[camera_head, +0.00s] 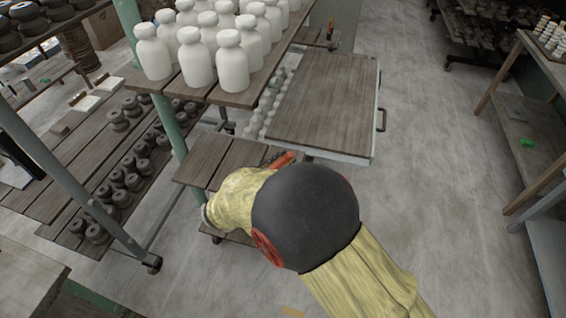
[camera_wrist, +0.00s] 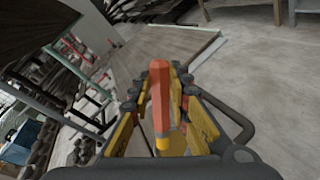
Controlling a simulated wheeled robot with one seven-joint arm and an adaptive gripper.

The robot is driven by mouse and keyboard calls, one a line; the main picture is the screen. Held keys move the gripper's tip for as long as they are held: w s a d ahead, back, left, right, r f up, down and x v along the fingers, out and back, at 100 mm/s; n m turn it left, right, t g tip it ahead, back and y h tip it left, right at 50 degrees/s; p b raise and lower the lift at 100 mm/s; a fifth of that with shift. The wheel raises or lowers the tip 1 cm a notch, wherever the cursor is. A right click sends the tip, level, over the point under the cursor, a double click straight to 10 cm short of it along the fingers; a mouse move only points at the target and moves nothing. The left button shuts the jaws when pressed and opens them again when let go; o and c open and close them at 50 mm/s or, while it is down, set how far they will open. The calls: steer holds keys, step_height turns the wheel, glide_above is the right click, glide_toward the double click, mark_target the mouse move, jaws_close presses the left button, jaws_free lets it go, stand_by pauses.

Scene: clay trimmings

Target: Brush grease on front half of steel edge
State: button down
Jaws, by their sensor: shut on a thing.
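My gripper (camera_wrist: 161,85) is shut on an orange-red handle with a yellow band, which I take to be the brush (camera_wrist: 160,95). The handle stands up between the yellow finger pads in the wrist view. A bit of orange-red also shows past my arm in the head view (camera_head: 283,159); my gripper is mostly hidden there. No bristles or grease can be made out. A wood-topped cabinet (camera_head: 325,100) with a pale, metal-looking edge (camera_head: 374,125) on its right stands just beyond my arm. The edge also shows in the wrist view (camera_wrist: 206,47). My gripper is apart from this edge.
A shelf with white bottles (camera_head: 198,57) stands at upper left, above a lower wooden shelf (camera_head: 205,160) close to my arm. Racks of dark round pieces (camera_head: 130,170) are at left. A wooden table (camera_head: 540,70) is at right. The floor between is clear.

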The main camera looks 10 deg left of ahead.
step_height(320, 180, up, 5)
steer(key=shift+r+p, duration=0.1)
steer(key=shift+p, duration=1.15)
